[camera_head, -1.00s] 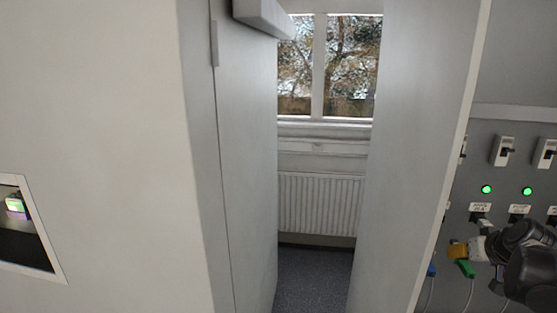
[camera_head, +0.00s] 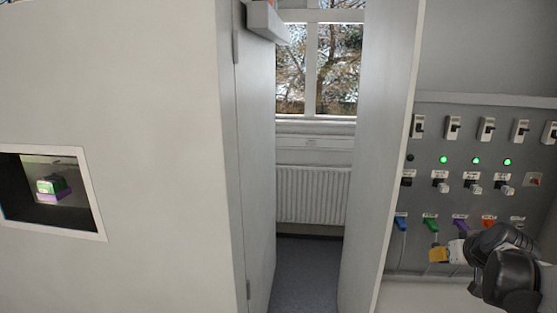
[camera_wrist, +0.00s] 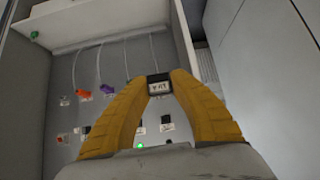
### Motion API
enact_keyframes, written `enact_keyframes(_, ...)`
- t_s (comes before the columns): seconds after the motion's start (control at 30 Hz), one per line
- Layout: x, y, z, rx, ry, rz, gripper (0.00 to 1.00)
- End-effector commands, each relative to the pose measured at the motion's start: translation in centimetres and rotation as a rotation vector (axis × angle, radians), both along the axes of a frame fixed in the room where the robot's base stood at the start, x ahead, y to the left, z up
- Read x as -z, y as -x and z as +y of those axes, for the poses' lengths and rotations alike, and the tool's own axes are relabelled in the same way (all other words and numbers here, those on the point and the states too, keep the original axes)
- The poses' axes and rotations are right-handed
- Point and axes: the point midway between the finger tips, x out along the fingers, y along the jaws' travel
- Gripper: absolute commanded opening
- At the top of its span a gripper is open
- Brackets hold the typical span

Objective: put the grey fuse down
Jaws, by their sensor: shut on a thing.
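My gripper (camera_head: 438,255) has yellow fingers and is in front of the lower part of the panel at the right of the head view. In the wrist view my gripper (camera_wrist: 158,78) has its fingertips closed on a small dark grey block with a white label, the grey fuse (camera_wrist: 158,88). The fuse is held clear of the panel in that view. In the head view I cannot make out the fuse at the fingertips.
The grey panel (camera_head: 455,120) carries switches, lit green lamps, a row of fuses (camera_head: 472,180) and coloured plugs, including a green plug (camera_head: 430,224). A cabinet side (camera_head: 385,150) stands left of it. A wall opening (camera_head: 50,190) at the left holds a green and purple object.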

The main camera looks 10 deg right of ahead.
Motion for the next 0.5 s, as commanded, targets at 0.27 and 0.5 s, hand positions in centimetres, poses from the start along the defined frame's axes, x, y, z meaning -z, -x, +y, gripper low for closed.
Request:
enact_keyframes(0.27,7.6,-1.6,5.7,-0.039,-0.002,0.013,0.0)
enact_keyframes(0.5,17.4,-2.5,14.0,-0.093,-0.002,0.022,0.0)
